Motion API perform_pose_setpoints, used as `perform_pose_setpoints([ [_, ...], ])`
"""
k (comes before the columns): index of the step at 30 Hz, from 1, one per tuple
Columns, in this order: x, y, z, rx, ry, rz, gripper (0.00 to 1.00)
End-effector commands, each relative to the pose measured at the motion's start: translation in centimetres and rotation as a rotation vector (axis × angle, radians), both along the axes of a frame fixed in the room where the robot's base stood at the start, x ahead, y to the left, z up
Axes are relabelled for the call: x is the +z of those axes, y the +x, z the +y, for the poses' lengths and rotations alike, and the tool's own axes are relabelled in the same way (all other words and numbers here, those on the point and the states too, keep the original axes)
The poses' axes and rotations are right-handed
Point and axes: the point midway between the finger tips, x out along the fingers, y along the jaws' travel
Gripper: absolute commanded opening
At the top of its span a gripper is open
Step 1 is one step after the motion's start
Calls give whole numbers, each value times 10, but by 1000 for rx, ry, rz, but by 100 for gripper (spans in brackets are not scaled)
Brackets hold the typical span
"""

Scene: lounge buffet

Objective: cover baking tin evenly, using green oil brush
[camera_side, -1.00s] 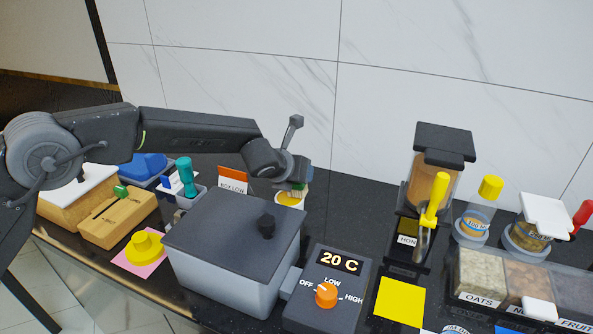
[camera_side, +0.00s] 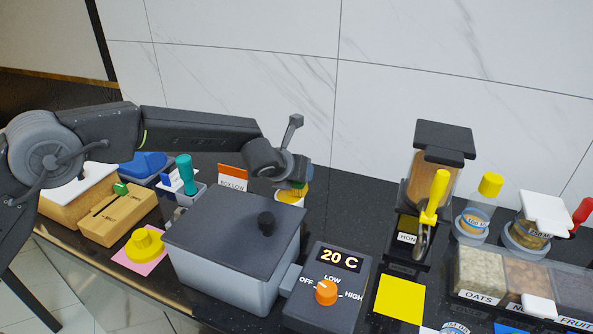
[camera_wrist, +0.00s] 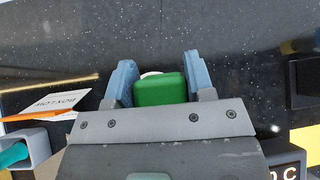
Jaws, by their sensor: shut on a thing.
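My gripper (camera_side: 294,182) is shut on the green oil brush (camera_wrist: 160,90); in the wrist view its green handle sits between the two blue-grey fingers (camera_wrist: 152,82). In the side view a little green shows under the gripper. The brush is at a white and yellow cup (camera_side: 291,197) behind the grey lidded box, and its lower end is hidden. I cannot tell whether the bristles touch the cup's contents. I cannot pick out a baking tin in either view.
The grey box (camera_side: 225,270) with a dark lid stands in front of the cup. A control unit (camera_side: 327,285) reading 20 C is beside it. An orange and white card (camera_side: 232,178) stands left of the cup. Counter right of the cup is clear up to the honey dispenser (camera_side: 430,185).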

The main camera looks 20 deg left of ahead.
Motion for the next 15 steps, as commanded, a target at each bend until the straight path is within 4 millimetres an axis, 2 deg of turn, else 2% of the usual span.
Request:
perform_pose_setpoints([
  [9, -3, -1, 0, 1, 3, 6, 25],
  [15, 10, 0, 0, 2, 1, 4, 25],
])
